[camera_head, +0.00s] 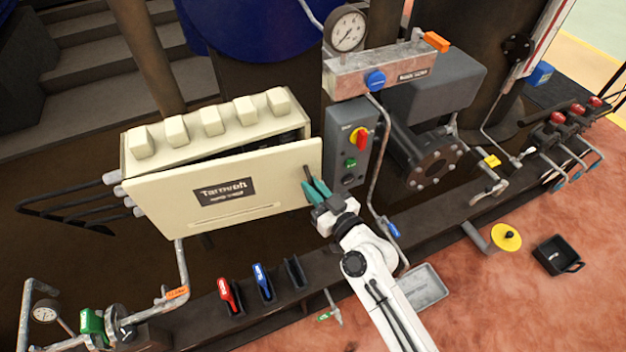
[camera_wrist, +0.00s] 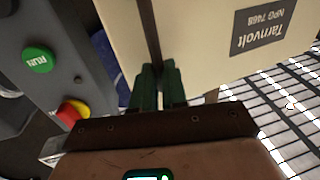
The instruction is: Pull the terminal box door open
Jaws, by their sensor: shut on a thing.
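The terminal box (camera_head: 200,140) is cream with several knobs on its top. Its door (camera_head: 240,188), with a dark label, stands ajar, with a dark gap along its top and right side. My gripper (camera_head: 314,186) is at the door's right edge, its green fingers shut on the dark door handle (camera_head: 308,173). In the wrist view my green fingers (camera_wrist: 158,85) close around the dark bar of the handle (camera_wrist: 149,35), beside the cream door (camera_wrist: 205,35). The inside of the box is mostly hidden by the door.
A grey control box (camera_head: 346,140) with a red-yellow switch and green button stands close right of the door. Red and blue handled holders (camera_head: 262,282) sit on the beam below. Pipes (camera_head: 182,265) run under the box. A grey tray (camera_head: 422,287) lies on the floor.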

